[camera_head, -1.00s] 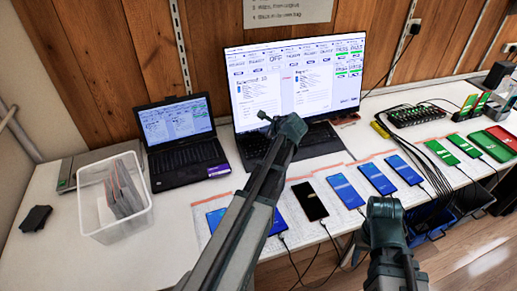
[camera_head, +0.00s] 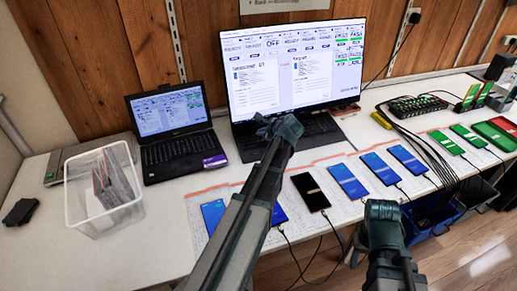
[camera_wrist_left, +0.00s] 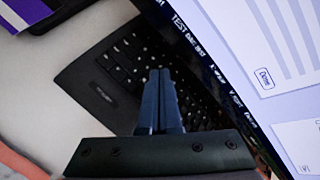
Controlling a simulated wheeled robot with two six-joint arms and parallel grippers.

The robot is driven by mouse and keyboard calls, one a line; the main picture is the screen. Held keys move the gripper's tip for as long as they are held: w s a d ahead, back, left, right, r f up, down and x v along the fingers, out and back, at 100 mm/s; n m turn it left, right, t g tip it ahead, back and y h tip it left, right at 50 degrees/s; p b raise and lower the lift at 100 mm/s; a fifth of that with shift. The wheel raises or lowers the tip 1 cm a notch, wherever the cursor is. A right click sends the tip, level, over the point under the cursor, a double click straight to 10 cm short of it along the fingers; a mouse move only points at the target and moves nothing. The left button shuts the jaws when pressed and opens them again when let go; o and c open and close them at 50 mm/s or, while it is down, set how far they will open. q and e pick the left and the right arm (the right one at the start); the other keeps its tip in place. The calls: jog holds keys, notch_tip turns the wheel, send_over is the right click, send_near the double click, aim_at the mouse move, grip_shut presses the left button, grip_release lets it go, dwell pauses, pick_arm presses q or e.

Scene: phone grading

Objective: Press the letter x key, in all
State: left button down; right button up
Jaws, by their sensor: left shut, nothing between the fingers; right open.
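The large laptop's keyboard (camera_head: 318,125) lies below its tall lit screen (camera_head: 300,65). My left gripper (camera_head: 262,119) is shut and empty, in front of the screen's lower edge and over the keyboard. In the left wrist view its closed fingers (camera_wrist_left: 160,75) point across the dark keyboard (camera_wrist_left: 118,62), with the screen at the right. Key letters are too small to read, so I cannot pick out the x key. Whether the fingertips touch a key cannot be told. My right gripper (camera_head: 382,208) is open, in front of the table's near edge.
A smaller laptop (camera_head: 172,120) stands to the left, beside a white bin (camera_head: 105,215) holding grey sleeves. Several phones (camera_head: 347,181) with cables lie along the front. A multi-port hub (camera_head: 417,107) and green-screen phones (camera_head: 445,143) are at the right.

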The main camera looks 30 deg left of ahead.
aim_at(257, 139)
pick_arm(q)
jog(key=shift+w+a+f+b, duration=0.1)
jog(key=shift+f+b, duration=0.35)
jog(key=shift+f, duration=0.45)
pick_arm(e)
jog(key=shift+f, duration=0.9)
pick_arm(q)
jog(key=shift+f, duration=0.1)
pick_arm(e)
jog(key=shift+f, duration=0.1)
pick_arm(q)
jog(key=shift+f+b, duration=0.3)
jog(key=shift+b, duration=0.1)
pick_arm(e)
jog(key=shift+f, duration=0.3)
pick_arm(q)
jog(key=shift+f+b, duration=0.4)
pick_arm(e)
jog(key=shift+f, duration=0.35)
pick_arm(q)
jog(key=shift+r, duration=0.1)
jog(key=shift+r+p, duration=0.75)
jog(key=shift+p, duration=0.05)
pick_arm(e)
jog(key=shift+r, duration=0.8)
